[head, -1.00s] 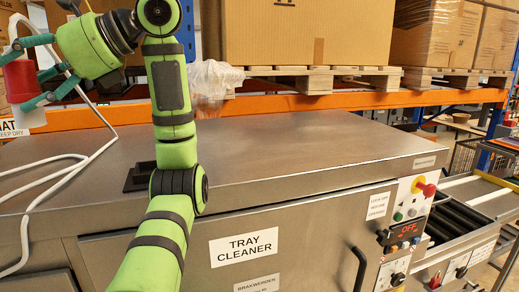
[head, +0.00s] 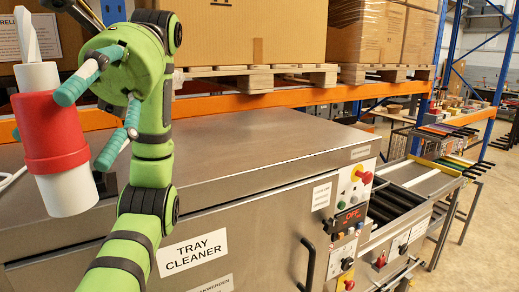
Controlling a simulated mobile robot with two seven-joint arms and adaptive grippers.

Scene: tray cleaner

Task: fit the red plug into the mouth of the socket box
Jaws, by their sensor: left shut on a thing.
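The red plug (head: 52,130) is a thick cylinder with a red middle and white ends, close to the camera at the left edge of the head view. It is tilted slightly. My left gripper (head: 62,128) is shut on it, with teal fingers around its red part, and holds it up in front of the machine. A small dark piece (head: 108,184) shows on the machine top behind the plug and my arm; it may be the socket box. It is mostly hidden, and its mouth cannot be seen. My right gripper is not in view.
The steel tray cleaner (head: 240,150) has a broad, clear top. Its control panel (head: 350,212) and door handle (head: 307,265) are at the right front. A white cable (head: 12,178) shows at the left edge. An orange rack beam (head: 250,101) runs behind, under boxes on pallets.

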